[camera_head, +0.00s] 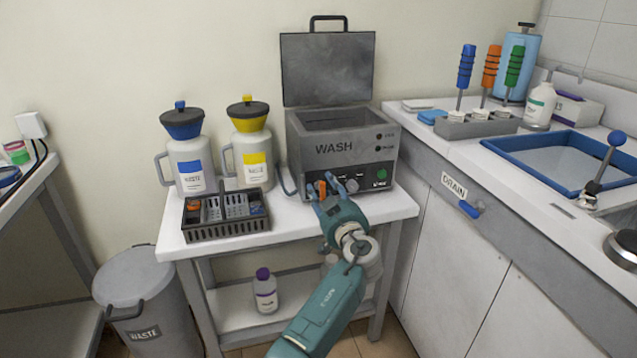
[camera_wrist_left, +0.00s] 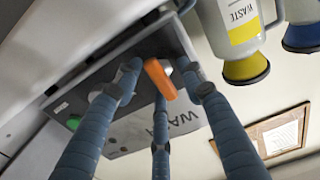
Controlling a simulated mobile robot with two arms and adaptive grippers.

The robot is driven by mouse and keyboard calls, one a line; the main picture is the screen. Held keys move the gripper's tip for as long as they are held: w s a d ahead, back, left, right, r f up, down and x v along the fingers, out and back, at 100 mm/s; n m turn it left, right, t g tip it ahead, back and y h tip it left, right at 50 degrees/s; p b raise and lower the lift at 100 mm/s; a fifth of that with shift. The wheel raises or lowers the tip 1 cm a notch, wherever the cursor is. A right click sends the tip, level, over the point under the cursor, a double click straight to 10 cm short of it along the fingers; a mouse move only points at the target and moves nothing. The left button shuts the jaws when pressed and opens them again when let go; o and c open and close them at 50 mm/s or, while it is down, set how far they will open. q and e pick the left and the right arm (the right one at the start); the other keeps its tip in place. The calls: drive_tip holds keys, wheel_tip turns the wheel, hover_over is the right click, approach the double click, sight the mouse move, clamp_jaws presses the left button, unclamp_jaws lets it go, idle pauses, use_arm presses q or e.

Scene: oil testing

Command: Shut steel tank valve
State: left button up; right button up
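The steel tank (camera_head: 342,140), a grey box marked WASH with its lid raised, stands on the white table. An orange valve handle (camera_head: 322,188) sits low on its front, and it also shows in the left wrist view (camera_wrist_left: 160,80), lying tilted. My left gripper (camera_head: 333,186) is at the tank's front by the handle. In the left wrist view its blue fingers (camera_wrist_left: 160,85) are spread around the orange handle, with gaps at the sides. I cannot tell whether the finger below touches it. The fingers partly hide the tank's front. My right gripper is not in view.
A black basket (camera_head: 226,228) and two waste jugs, blue-topped (camera_head: 186,165) and yellow-topped (camera_head: 252,150), stand left of the tank. The counter (camera_head: 440,150) with a DRAIN label and blue handle (camera_head: 469,209) is close on the right. A waste bin (camera_head: 145,300) stands lower left.

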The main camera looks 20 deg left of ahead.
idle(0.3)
use_arm(q)
clamp_jaws()
